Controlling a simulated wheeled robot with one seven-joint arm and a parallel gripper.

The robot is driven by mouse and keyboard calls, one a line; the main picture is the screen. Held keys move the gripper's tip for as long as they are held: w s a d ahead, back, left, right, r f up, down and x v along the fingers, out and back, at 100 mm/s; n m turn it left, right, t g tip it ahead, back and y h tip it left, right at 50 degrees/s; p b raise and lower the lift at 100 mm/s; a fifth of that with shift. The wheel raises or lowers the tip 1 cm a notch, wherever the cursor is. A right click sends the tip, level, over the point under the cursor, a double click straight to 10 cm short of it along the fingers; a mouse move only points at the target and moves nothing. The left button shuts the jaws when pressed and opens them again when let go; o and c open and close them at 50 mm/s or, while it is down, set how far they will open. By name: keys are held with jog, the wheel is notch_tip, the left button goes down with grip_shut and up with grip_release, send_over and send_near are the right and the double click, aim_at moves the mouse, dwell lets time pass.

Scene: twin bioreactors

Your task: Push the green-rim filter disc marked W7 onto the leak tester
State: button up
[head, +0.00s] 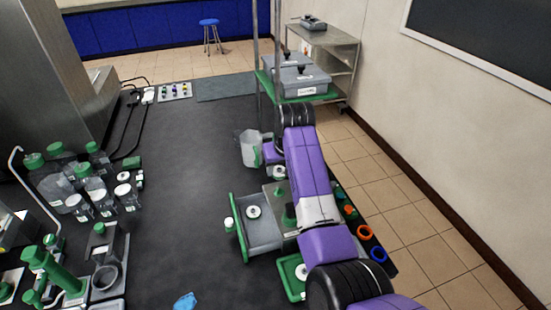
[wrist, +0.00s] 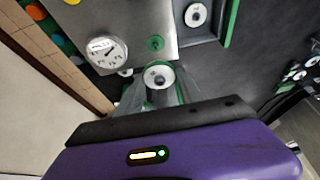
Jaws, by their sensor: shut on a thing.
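The leak tester is a grey steel box with a round dial gauge (wrist: 103,50) and a green port (wrist: 155,43) in the wrist view. In the head view its top (head: 272,190) is partly hidden behind my arm. My gripper (wrist: 160,88) is shut on a white filter disc (wrist: 158,75) with a green rim; the mark on it is too small to read. The held disc lies just below the port in the wrist view, apart from it in the picture; its height above the tester is unclear. In the head view the disc (head: 279,172) shows beside my arm.
A grey tray with green ends (head: 268,236) holds another white disc (head: 253,211), left of the tester. A clear jug (head: 250,150) stands behind. Coloured rings (head: 364,232) lie to the right near the bench edge. Bottles (head: 78,205) crowd the left; the bench middle is clear.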

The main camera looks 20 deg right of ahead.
jog(key=shift+f+b, duration=2.2)
jog(key=shift+f, duration=1)
jog(key=shift+r, duration=0.1)
jog(key=shift+f+p, duration=0.2)
jog(key=shift+p, duration=0.35)
jog(key=shift+f, duration=0.55)
dwell(1.0)
jog(key=o, duration=1.9)
jog(key=shift+c, duration=0.2)
